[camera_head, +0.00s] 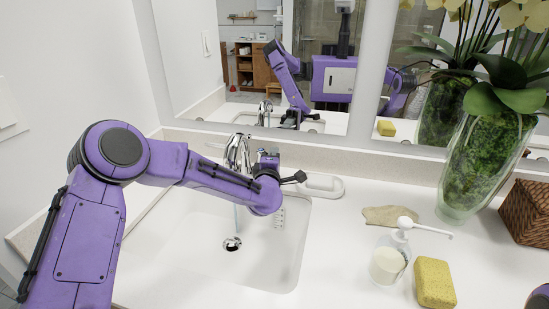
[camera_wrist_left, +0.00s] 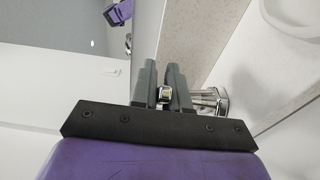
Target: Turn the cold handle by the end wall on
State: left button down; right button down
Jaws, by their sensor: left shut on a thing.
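A chrome faucet (camera_head: 237,151) stands at the back of the white sink. A thin pale streak, like running water, drops from it toward the drain. My left gripper (camera_head: 266,160) is beside the faucet's right side in the head view, and my own wrist partly hides it. In the left wrist view, the grey fingers (camera_wrist_left: 165,90) are shut on a small chrome part (camera_wrist_left: 165,96), which looks like a faucet handle. More of the faucet (camera_wrist_left: 210,100) shows just right of the fingers. I cannot tell how far the handle is turned. My right gripper is out of view.
The sink (camera_head: 285,255) lies below my left arm. A soap dish (camera_head: 325,187), tan cloth (camera_head: 390,215), soap dispenser (camera_head: 388,265), yellow sponge (camera_head: 434,282), glass vase (camera_head: 485,165) and woven basket (camera_head: 528,212) stand to the right. A mirror (camera_head: 185,60) hangs behind.

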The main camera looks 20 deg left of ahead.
pick_arm(q)
jog(key=shift+s+h, duration=0.1)
jog(key=shift+h, duration=0.2)
jog(key=c, duration=1.2)
grip_release()
jog(key=b+v, duration=0.2)
jog(key=v, duration=0.8)
jog(key=shift+s+f, duration=0.1)
jog(key=shift+s, duration=0.15)
